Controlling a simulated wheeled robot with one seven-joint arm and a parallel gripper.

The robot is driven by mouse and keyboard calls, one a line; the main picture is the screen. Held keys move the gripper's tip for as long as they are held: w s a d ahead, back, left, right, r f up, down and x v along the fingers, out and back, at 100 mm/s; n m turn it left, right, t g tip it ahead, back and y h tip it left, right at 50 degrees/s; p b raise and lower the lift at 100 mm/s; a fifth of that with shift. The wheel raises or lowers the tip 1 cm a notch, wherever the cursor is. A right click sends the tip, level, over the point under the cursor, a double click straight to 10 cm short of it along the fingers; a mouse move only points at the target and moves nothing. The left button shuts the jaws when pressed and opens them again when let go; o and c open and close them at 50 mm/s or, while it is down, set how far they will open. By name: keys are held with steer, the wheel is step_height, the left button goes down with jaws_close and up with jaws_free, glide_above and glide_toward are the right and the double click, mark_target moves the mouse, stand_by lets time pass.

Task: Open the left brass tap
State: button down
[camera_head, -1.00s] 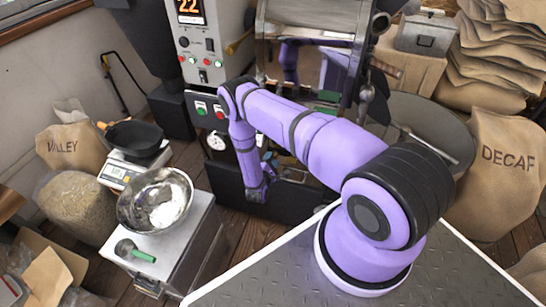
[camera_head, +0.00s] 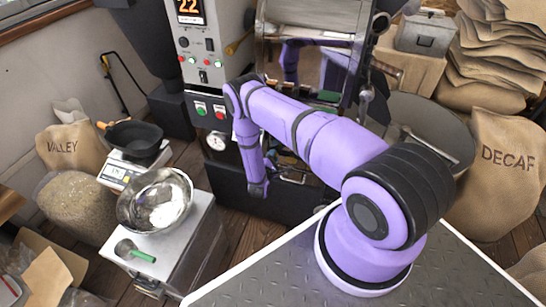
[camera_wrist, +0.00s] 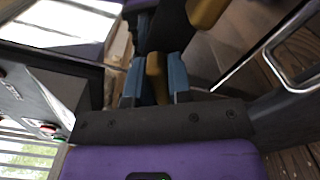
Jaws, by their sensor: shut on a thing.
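My gripper (camera_wrist: 155,82) shows in the wrist view with its two blue fingers closed on either side of a brass piece (camera_wrist: 155,64), which looks like a tap handle. Only a short part of the piece shows between the fingers. A second brass piece (camera_wrist: 206,12) stands apart from the gripper at the top edge, on the dark machine part. In the head view my arm reaches down in front of the roaster's dark lower front (camera_head: 227,180). The fingertips and the held tap are too small or hidden there, so I cannot tell how far the handle is turned.
The roaster's control panel (camera_head: 199,45) rises above my arm. A steel bowl (camera_head: 157,199) and a green-handled scoop (camera_head: 135,251) sit on a white stand to the left, near a scale with a black pan (camera_head: 134,137). A DECAF sack (camera_head: 500,185) stands at right.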

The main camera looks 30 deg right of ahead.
steer(key=shift+n, duration=0.4)
steer(key=shift+a+n, duration=0.1)
steer(key=shift+n, duration=0.9)
steer(key=n, duration=0.3)
steer(key=shift+n, duration=0.3)
steer(key=n, duration=0.5)
steer(key=shift+f, duration=0.1)
steer(key=shift+n, duration=0.3)
steer(key=c, duration=1.1)
jaws_free()
steer(key=v, duration=1)
steer(key=shift+s+a, duration=0.2)
steer(key=shift+s, duration=0.15)
